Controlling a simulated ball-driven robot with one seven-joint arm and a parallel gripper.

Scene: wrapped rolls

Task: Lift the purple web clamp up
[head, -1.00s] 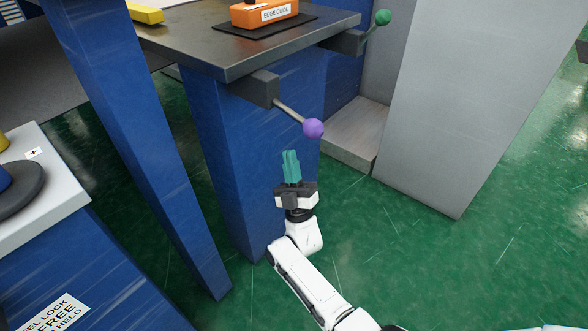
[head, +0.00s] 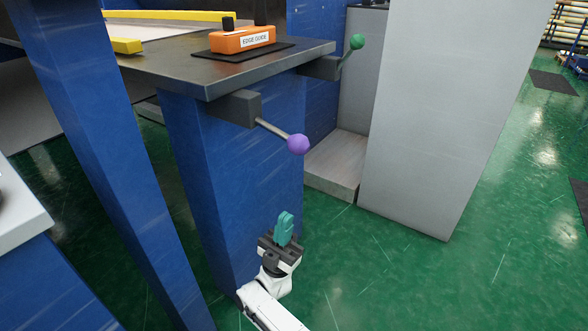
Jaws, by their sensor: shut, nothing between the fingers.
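The purple web clamp is a lever with a purple ball knob (head: 298,144) on a grey rod. The rod comes out of a dark grey block (head: 234,108) under the front edge of the dark table. It points down and to the right. My gripper (head: 285,224), with teal fingers, is below the purple knob and apart from it. Its fingers point up, are closed together and hold nothing.
A green-knobbed lever (head: 357,42) sits farther back on the same table edge. An orange edge guide (head: 243,39) rests on the dark tabletop (head: 180,72). Blue posts (head: 110,150) stand at left, a tall grey cabinet (head: 430,120) at right. Green floor (head: 400,280) is open in front.

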